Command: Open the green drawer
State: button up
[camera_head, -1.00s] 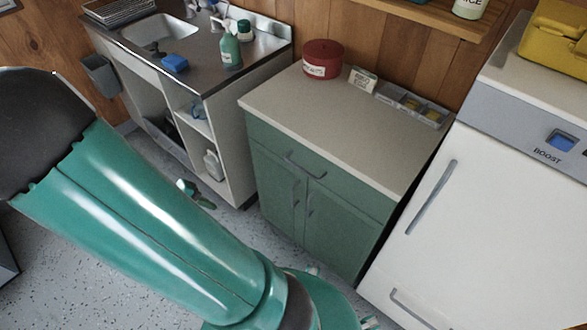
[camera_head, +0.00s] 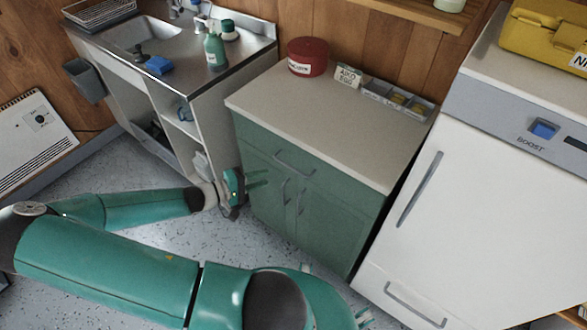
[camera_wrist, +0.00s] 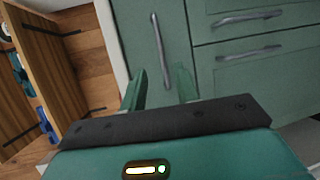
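The green drawer (camera_head: 345,185) is the top front panel of the green cabinet and looks shut. Its grey bar handle (camera_head: 294,165) runs across the front. My gripper (camera_head: 266,178) is at the cabinet's left front, left of the handle in the head view. Its two fingers are apart with nothing between them. In the wrist view, which is turned sideways, the drawer handle (camera_wrist: 160,50) stands upright just beyond the fingers of my gripper (camera_wrist: 161,70). The handle appears between the fingertips but apart from them. The distance is hard to judge.
Two door handles (camera_head: 301,198) sit below the drawer. A white appliance (camera_head: 470,210) stands close right; a sink unit (camera_head: 225,82) stands left. Speckled floor is open in front.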

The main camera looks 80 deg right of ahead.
aim_at(293, 168)
jog(key=x, duration=1.2)
jog(key=shift+a, duration=0.1)
grip_shut()
